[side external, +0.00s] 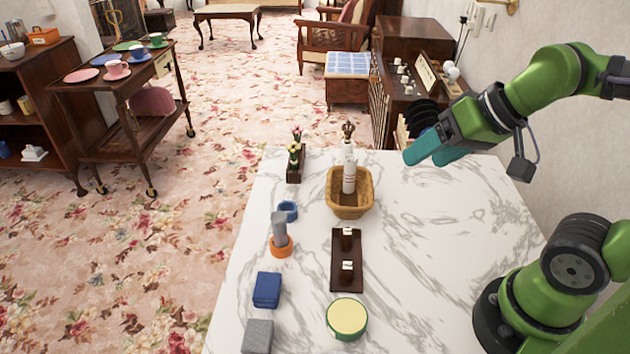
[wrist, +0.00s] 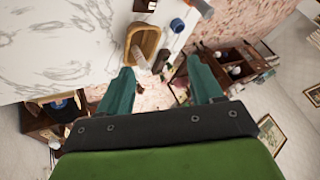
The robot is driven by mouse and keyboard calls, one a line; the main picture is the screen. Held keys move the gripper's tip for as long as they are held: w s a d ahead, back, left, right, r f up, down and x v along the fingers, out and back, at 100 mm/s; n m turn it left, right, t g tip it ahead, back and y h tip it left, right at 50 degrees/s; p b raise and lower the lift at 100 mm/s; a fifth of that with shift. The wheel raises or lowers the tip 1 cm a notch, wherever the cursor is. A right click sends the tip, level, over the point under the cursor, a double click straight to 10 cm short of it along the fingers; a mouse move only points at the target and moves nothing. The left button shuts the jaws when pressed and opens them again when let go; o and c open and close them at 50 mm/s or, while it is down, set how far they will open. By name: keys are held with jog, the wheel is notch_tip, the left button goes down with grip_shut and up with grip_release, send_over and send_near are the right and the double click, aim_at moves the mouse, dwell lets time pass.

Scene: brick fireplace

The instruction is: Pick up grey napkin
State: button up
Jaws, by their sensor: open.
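A folded grey cloth (side external: 257,336), which looks like the grey napkin, lies at the near left edge of the marble table, partly cut off by the frame. A grey upright roll (side external: 279,226) stands in an orange ring (side external: 281,247) farther back; I cannot tell whether it is cloth. My gripper (side external: 428,158) is open and empty above the far right part of the table, well away from both. In the wrist view my gripper (wrist: 160,85) shows two spread teal fingers with nothing between them. The folded grey cloth is not visible there.
The marble table (side external: 430,215) also holds a wicker basket (side external: 350,210) with a bottle, a blue ring (side external: 287,211), a folded blue cloth (side external: 267,289), a dark wooden stand (side external: 346,270), a green-rimmed round tin (side external: 347,318) and a planter (side external: 296,175). The table's right side is clear.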

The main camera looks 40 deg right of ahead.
jog(key=w+a+f+n+g, duration=0.3)
jog(key=w+a+g, duration=0.2)
jog(key=w+a, duration=0.5)
jog(key=n+g+h, duration=0.2)
send_over(279, 230)
notch_tip(279, 230, down, 3)
jog(key=w+r, duration=0.1)
jog(key=w, duration=0.1)
jog(key=shift+m, duration=0.4)
notch_tip(279, 230, down, 11)
jog(key=shift+s+d+f, duration=0.1)
jog(key=shift+s+d, duration=0.05)
jog(key=f, duration=0.4)
jog(key=shift+s+d, duration=0.25)
jog(key=shift+d, duration=0.05)
jog(key=shift+f, duration=0.6)
jog(key=c, duration=1.1)
jog(key=shift+c, duration=0.2)
jog(key=shift+r, duration=0.1)
